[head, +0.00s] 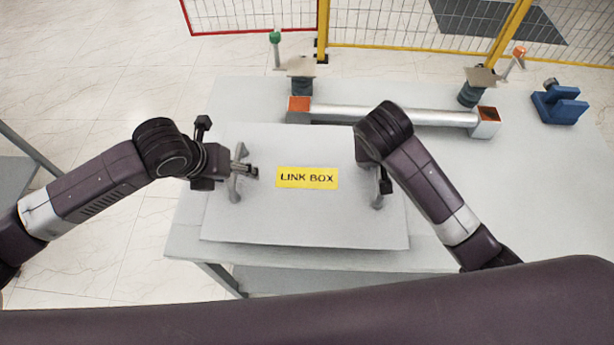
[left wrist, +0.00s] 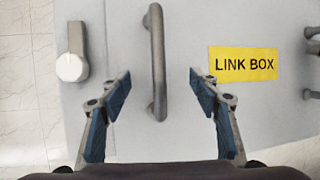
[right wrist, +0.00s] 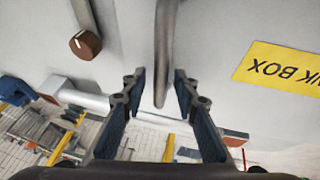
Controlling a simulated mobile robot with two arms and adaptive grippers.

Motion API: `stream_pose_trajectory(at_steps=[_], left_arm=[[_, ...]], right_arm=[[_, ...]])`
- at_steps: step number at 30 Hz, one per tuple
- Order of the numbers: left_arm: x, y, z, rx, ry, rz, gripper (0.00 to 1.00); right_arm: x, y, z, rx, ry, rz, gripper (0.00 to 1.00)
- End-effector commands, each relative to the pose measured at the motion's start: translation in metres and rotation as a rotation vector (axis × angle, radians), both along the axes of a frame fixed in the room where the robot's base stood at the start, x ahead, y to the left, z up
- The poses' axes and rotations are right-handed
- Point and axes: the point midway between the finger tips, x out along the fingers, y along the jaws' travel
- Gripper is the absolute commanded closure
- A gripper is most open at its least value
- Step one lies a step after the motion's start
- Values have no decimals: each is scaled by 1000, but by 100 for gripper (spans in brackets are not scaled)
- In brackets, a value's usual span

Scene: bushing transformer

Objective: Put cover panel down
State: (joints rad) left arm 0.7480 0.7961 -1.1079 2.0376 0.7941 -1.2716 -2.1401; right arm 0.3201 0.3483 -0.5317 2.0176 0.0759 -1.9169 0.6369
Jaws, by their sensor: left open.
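The cover panel (head: 270,220) is a light grey plate with a yellow "LINK BOX" label (head: 307,178). It appears to lie on the grey table near its front edge. My left gripper (head: 250,171) is open at the panel's left handle (head: 235,175). In the left wrist view the left handle (left wrist: 157,60) shows between the spread fingers (left wrist: 160,80), apart from both. My right gripper (right wrist: 159,78) looks open, with the right handle (right wrist: 165,50) between its fingers and a gap visible on one side. In the head view my right arm hides most of the right gripper.
Behind the panel a metal bar (head: 385,114) with orange ends lies across the table (head: 560,220). Posts with green (head: 275,37) and orange (head: 520,51) tops stand beyond it. A blue clamp-like part (head: 558,104) sits at the back right. The table's right side is clear.

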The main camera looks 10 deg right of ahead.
Motion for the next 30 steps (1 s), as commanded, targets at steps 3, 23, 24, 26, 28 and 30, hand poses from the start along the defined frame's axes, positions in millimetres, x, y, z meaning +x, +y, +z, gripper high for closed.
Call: stream_pose_trajectory(at_steps=[3, 23, 24, 26, 28, 30], left_arm=[[0, 0, 0, 0, 0, 0, 44], [-32, 22, 86, 0, -5, -1, 44], [-35, 24, 91, 2, -4, 1, 44], [-37, 25, 98, 0, -4, 1, 44], [-40, 27, 104, 0, -2, 0, 44], [-42, 28, 107, 1, -2, 0, 44]], right_arm=[[0, 0, 0, 0, 0, 0, 72], [0, 0, 0, 0, 0, 0, 72], [0, 0, 0, 0, 0, 0, 72], [0, 0, 0, 0, 0, 0, 72], [0, 0, 0, 0, 0, 0, 72], [0, 0, 0, 0, 0, 0, 72]])
